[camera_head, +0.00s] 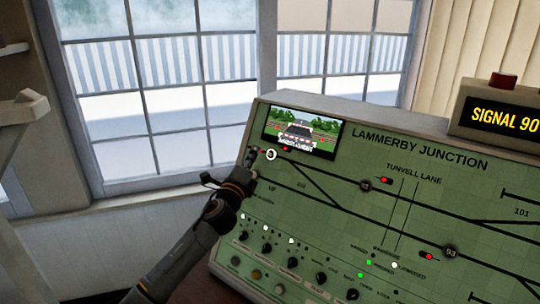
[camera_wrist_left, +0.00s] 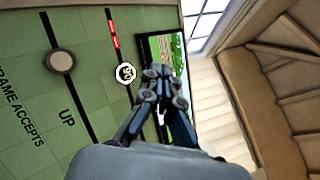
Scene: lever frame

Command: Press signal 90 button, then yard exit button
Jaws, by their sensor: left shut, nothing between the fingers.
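The green control panel (camera_head: 400,180), lettered LAMMERBY JUNCTION, carries a black track diagram. A white-ringed round button (camera_head: 271,155) sits on the upper track line at the panel's left, below the small screen; it also shows in the left wrist view (camera_wrist_left: 125,73). My left gripper (camera_head: 252,153) is shut and empty, just left of that button; in the left wrist view its fingertips (camera_wrist_left: 157,72) are beside the ring. I cannot tell whether they touch the panel. A grey round button (camera_wrist_left: 61,62) is on the other track line. I cannot read which button is signal 90 or yard exit.
A display box (camera_head: 500,112) reading SIGNAL 90, with a red top piece, stands on the panel's right top. A small screen (camera_head: 301,133) shows a vehicle behind a fence. Several knobs (camera_head: 292,262) line the lower panel. A window is behind.

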